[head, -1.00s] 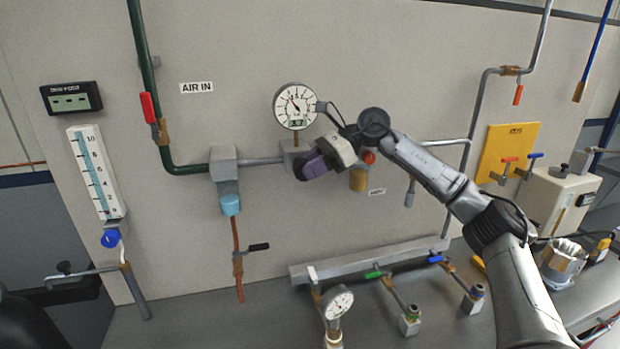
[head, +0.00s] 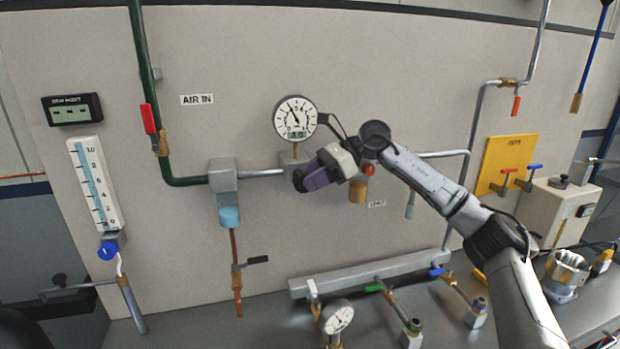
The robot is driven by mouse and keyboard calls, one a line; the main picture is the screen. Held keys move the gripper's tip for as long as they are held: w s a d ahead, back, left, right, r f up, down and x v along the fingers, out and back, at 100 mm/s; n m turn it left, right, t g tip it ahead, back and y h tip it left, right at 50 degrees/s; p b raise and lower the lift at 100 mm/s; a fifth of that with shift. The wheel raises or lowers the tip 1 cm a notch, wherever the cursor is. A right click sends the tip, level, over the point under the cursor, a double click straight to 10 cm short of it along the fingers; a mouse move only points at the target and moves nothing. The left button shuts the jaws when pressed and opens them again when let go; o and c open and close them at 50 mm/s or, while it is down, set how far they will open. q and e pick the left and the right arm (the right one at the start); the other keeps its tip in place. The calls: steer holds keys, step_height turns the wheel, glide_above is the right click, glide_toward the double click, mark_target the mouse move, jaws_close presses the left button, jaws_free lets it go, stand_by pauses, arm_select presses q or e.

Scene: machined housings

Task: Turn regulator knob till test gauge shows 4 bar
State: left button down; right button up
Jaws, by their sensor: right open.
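A round white dial gauge (head: 295,118) is on the wall panel above the regulator block (head: 290,158). Its needle points up and slightly left, and the small display under it seems to read about 4.0, but the digits are blurred. My right gripper (head: 301,181) is in front of the regulator, just below the gauge. Its jaws are open, though the fingers are largely seen from behind. The regulator knob is hidden behind the gripper, so I cannot tell whether the fingers are around it or touch it. My left gripper is not in view.
A second dial gauge (head: 337,317) stands low by the manifold bar (head: 370,273). A red-handled valve (head: 149,120) is on the green pipe at left. A brass-coloured part (head: 358,191) is close right of my right gripper. The panel left of the gauge is mostly clear.

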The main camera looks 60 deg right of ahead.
steer(key=v, duration=1.3)
steer(key=shift+s+d+r, duration=0.2)
steer(key=shift+s, duration=0.05)
